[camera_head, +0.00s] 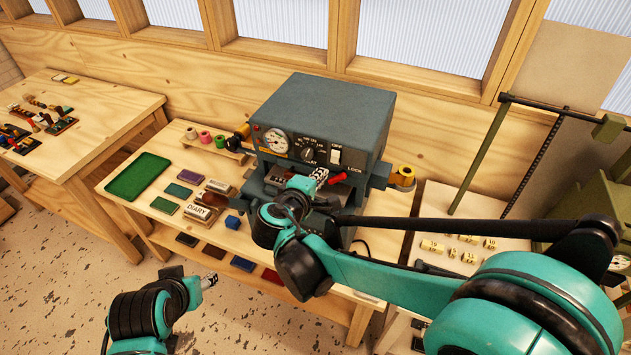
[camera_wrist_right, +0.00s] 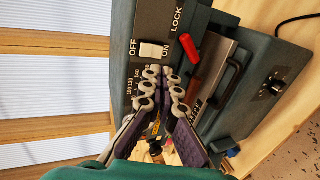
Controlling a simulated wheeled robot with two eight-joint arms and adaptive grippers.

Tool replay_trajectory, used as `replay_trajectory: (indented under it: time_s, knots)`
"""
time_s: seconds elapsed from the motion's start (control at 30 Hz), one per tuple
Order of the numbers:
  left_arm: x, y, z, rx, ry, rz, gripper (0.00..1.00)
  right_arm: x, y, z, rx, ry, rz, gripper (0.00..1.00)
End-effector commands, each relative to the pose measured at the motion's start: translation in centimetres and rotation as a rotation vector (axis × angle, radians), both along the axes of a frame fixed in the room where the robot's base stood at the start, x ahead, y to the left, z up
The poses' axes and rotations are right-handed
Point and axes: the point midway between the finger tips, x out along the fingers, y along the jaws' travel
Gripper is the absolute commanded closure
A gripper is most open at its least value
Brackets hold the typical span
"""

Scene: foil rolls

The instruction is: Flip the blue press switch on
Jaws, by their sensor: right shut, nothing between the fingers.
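The blue-grey press (camera_head: 325,110) stands on the wooden table. Its white switch (camera_head: 335,156) is on the front panel, under the word OFF. In the right wrist view the switch (camera_wrist_right: 151,50) sits between OFF and ON; I cannot tell which way it is tipped. My right gripper (camera_head: 320,174) is in front of the panel, just below the switch. In the right wrist view the right gripper (camera_wrist_right: 164,72) is shut and empty, its tips close to the switch; contact is unclear. My left gripper (camera_head: 209,281) is low at the left, away from the press, its jaws too small to read.
A red lever (camera_head: 338,178) beside LOCK is close to my right gripper and shows in the wrist view (camera_wrist_right: 185,52). A gauge (camera_head: 276,141) and black knob (camera_head: 307,154) are left of the switch. Foil rolls (camera_head: 205,137), a green tray (camera_head: 137,177) and blocks lie left.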

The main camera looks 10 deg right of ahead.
Motion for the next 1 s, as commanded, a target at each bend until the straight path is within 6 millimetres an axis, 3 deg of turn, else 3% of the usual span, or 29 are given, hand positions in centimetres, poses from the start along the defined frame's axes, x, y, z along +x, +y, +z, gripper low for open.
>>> replay_trajectory:
  time_s: [0.2, 0.4, 0.87, 1.0]
  knots:
    - [0.0, 0.0, -0.5, 0.000, 0.000, 0.000, 0.51, 3.5, -2.5, -1.8, 0.000, 0.000, -0.004, 1.00]
    - [0.0, 0.0, -0.7, 0.000, 0.000, 0.000, 0.51, 5.5, -3.8, -2.7, 0.000, 0.000, -0.001, 1.00]
    - [0.0, 0.0, -0.7, 0.000, 0.000, 0.000, 0.51, 6.2, -4.2, -3.0, 0.000, 0.000, 0.001, 1.00]
    - [0.0, 0.0, -1.6, 0.000, 0.000, 0.000, 0.51, 6.3, -4.3, -3.5, -0.013, -0.018, 0.000, 1.00]
